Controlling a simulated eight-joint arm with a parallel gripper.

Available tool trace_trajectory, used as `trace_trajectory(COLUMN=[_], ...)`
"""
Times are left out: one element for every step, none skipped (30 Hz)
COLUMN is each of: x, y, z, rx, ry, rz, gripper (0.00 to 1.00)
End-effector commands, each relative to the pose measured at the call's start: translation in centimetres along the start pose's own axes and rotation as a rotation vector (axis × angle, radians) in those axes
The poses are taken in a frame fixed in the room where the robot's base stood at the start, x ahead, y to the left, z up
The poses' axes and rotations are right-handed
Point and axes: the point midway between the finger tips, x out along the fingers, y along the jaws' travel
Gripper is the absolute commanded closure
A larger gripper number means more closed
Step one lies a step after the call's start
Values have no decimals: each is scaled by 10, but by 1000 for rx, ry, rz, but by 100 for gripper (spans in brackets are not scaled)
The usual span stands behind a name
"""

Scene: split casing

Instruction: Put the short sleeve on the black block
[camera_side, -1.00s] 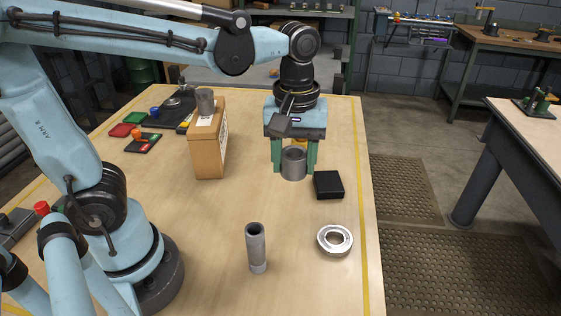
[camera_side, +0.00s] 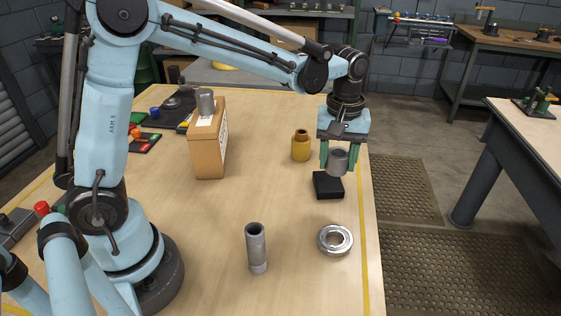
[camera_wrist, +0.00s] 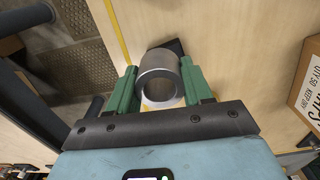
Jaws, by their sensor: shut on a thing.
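The short sleeve (camera_side: 338,162) is a grey metal ring-shaped cylinder, upright between the green fingers of my gripper (camera_side: 339,157). My gripper is shut on it and holds it above the black block. In the wrist view the sleeve (camera_wrist: 159,80) shows its open bore, with a green finger on each side. The black block (camera_side: 328,187) is a low square on the table, just below and slightly left of the sleeve in the side view. In the wrist view a dark corner of the block (camera_wrist: 175,46) shows behind the sleeve; the rest is hidden.
A brass-coloured cylinder (camera_side: 301,146) stands left of the gripper. A metal ring (camera_side: 335,240) lies nearer the camera, and a tall grey tube (camera_side: 256,248) stands left of it. A cardboard box (camera_side: 208,145) with a grey cylinder (camera_side: 206,102) on top stands further left.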

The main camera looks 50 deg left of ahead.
Motion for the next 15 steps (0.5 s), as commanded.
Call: trace_trajectory(x=[7, 10, 14, 17, 20, 23, 24, 26, 28, 28, 29, 32, 34, 38, 44], y=[-3, -4, -6, -7, -7, -8, -9, -9, -10, -10, -10, -11, -10, -10, -10], z=[-12, -17, -24, -29, -33, -38, -40, -43, -45, -46, -47, -48, -48, -48, -48], rx=[-5, -5, -4, -4, -3, -2, -2, -1, 0, 0, 1, 1, 1, 1, 2], ry=[0, 0, 0, 0, 0, 0, 0, 0, 0, 0, 0, 0, 0, 0, 0], rz=[0, 0, 0, 0, 0, 0, 0, 0, 0, 0, 0, 0, 0, 0, 0], gripper=[95, 95, 95, 95, 95, 95, 95, 95, 95, 95, 95, 95, 95, 95, 95])
